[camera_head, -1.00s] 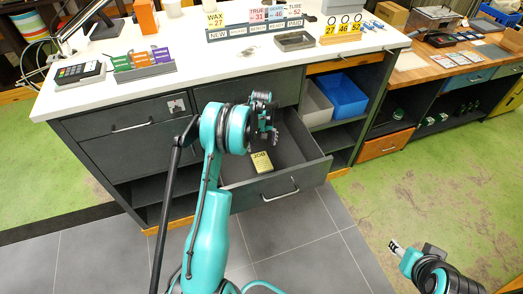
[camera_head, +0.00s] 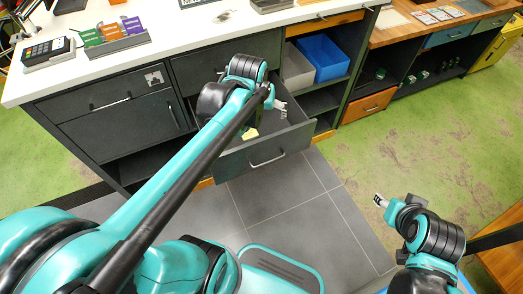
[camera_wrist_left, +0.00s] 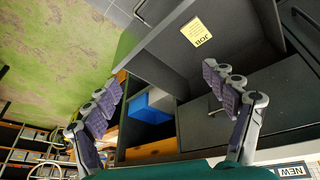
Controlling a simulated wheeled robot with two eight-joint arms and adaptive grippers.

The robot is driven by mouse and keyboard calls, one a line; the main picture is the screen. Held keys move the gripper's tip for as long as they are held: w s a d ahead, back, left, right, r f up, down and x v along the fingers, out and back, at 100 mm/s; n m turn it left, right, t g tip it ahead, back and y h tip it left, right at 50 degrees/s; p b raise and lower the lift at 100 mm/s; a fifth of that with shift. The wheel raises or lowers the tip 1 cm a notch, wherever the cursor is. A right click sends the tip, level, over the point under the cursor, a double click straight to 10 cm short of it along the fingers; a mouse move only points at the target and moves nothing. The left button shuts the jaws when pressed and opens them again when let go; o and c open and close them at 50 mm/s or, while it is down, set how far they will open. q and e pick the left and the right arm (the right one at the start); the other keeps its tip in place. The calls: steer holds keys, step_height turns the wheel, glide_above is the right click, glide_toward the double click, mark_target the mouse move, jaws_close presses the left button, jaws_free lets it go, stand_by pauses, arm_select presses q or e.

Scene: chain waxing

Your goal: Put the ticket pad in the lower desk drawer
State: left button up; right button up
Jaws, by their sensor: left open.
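The yellow ticket pad (camera_head: 250,133), marked JOB, lies inside the open lower desk drawer (camera_head: 262,158); my left arm and gripper partly cover it in the head view. In the left wrist view the pad (camera_wrist_left: 196,32) lies flat on the drawer floor, clear of the fingers. My left gripper (camera_head: 279,103) is above the drawer; its fingers (camera_wrist_left: 165,75) are spread wide with nothing between them. My right gripper (camera_head: 380,200) is out over the green floor, away from the desk; its finger gap is too small to judge.
The white counter (camera_head: 200,45) holds a card terminal (camera_head: 46,52) and a rack of coloured cards (camera_head: 112,38). A blue bin (camera_head: 319,60) stands in the shelf right of the drawer. Grey tiles in front of the desk are clear.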

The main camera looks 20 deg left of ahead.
arm_select(q)
steer(key=s+d+f+m+t, duration=0.1)
steer(key=s+d, duration=0.1)
steer(key=s, duration=0.3)
steer(key=s+d+f+m+t, duration=0.1)
steer(key=s+d+m, duration=0.1)
steer(key=s, duration=0.4)
steer(key=shift+s+d+h, duration=0.25)
steer(key=shift+d+h, duration=0.05)
steer(key=shift+d, duration=0.1)
stand_by(0.4)
